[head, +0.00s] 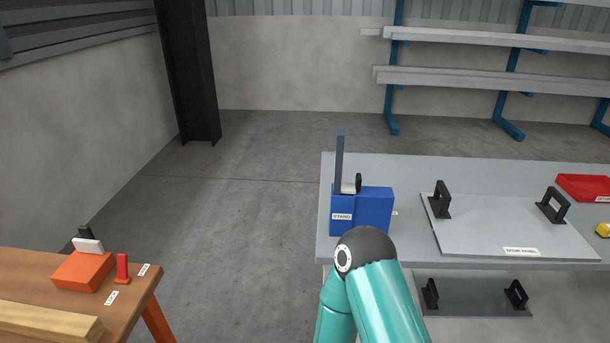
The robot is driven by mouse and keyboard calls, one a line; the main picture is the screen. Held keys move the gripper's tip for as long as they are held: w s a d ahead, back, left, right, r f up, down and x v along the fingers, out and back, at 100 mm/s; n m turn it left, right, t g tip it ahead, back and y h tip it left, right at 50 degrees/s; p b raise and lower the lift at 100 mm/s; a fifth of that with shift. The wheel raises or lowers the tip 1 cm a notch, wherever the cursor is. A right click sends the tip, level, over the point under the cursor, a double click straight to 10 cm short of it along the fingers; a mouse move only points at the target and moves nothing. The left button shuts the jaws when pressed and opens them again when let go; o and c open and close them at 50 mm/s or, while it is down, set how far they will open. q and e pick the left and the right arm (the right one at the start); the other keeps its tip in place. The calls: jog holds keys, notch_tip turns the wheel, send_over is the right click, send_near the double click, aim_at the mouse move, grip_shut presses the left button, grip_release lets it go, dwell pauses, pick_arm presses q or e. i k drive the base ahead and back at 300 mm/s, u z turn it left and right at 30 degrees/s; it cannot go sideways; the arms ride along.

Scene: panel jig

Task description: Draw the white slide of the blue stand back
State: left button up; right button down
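The blue stand (375,208) is on the grey table near its left end, with a "STAND" label on its front. A small part of the white slide (348,188) shows at the top of the stand, with a black knob or handle (359,182) beside it. A tall blue-grey upright bar (340,160) rises at the stand's left side. One of my teal arms reaches up from the bottom edge, its dark joint just in front of the stand's lower edge. Neither gripper shows, and how far the slide is drawn cannot be told.
A door panel (480,228) with two black handles lies on the grey table (430,170), right of the stand. A red tray (585,186) is at the far right. A wooden bench (140,286) at lower left holds an orange block (82,270). Open floor lies between.

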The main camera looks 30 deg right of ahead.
aim_at(346, 188)
jog(key=z, duration=0.05)
jog(key=i, duration=1.1)
jog(key=z, duration=0.8)
